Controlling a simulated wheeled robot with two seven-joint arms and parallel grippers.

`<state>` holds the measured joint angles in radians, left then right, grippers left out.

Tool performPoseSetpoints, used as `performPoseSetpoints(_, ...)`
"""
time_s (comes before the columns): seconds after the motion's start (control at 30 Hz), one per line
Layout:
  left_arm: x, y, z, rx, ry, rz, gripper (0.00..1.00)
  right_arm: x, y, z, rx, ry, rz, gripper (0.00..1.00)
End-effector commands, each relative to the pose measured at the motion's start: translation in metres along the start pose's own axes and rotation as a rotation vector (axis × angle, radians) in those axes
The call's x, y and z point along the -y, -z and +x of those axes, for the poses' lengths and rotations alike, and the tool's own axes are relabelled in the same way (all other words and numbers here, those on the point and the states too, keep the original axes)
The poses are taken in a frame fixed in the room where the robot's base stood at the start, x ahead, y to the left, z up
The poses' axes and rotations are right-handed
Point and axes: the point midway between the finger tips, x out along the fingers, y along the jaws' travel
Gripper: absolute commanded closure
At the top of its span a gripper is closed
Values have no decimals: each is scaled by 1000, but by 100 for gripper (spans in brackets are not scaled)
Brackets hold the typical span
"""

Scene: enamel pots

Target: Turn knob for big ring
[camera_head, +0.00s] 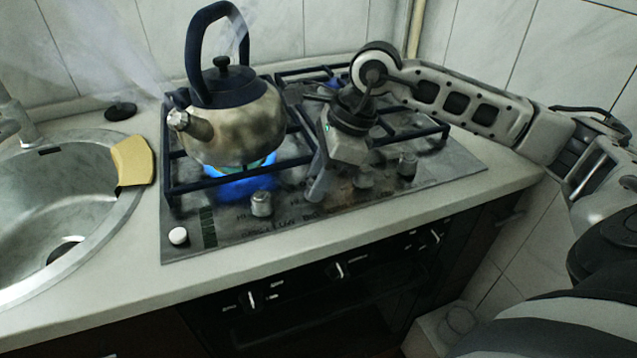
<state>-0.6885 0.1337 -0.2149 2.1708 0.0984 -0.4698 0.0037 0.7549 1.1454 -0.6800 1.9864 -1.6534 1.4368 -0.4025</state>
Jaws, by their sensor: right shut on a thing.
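The gas hob (225,240) is set in the counter, with a row of knobs along its front. One knob (261,203) stands clear in front of the kettle, and two more knobs (362,178) (407,165) stand right of my gripper. My right gripper (316,188) reaches down over the hob from the right, fingers pointing at the knob row. It is shut on a knob that its fingers mostly hide. A blue flame (240,184) burns under the kettle on the front left burner. My left gripper is not in view.
A steaming metal kettle (230,125) with a dark handle stands on the black grate (172,190), close left of my right gripper. A sink (95,190) with a yellow sponge (132,160) is at the left. A white button (178,235) sits at the hob's front left corner. Oven knobs (338,270) are below.

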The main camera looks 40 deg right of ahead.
Motion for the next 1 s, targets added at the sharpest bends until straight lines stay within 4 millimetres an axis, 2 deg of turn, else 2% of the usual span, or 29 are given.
performPoseSetpoints(0.13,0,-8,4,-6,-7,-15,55,0,1,2,0,57,125,92)
performPoseSetpoints(0.5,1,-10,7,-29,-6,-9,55,-2,0,1,-1,161,381,92)
performPoseSetpoints(1.0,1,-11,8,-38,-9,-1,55,-3,0,0,-2,210,506,92)
